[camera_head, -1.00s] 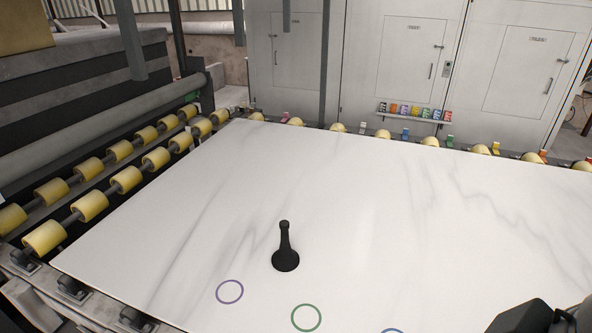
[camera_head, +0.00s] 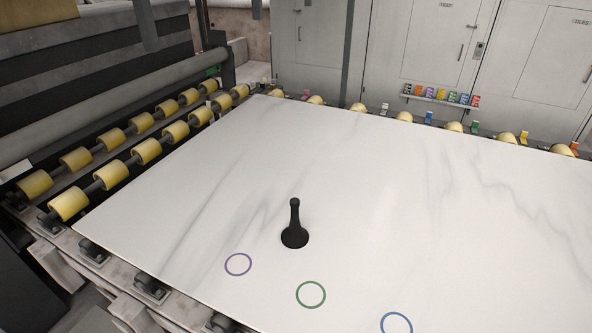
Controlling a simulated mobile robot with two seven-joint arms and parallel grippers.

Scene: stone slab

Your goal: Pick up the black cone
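The black cone (camera_head: 295,228) stands upright on the white marble slab (camera_head: 420,210), left of the slab's middle. It has a wide round base and a narrow neck with a rounded top. Nothing touches it except the slab. Neither of my grippers shows in the head view now.
A purple ring (camera_head: 238,265), a green ring (camera_head: 311,295) and a blue ring (camera_head: 397,324) are marked on the slab in front of the cone. Yellow rollers (camera_head: 148,150) line the left side. A shelf of small coloured items (camera_head: 440,97) hangs on the back cabinets. The slab around the cone is clear.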

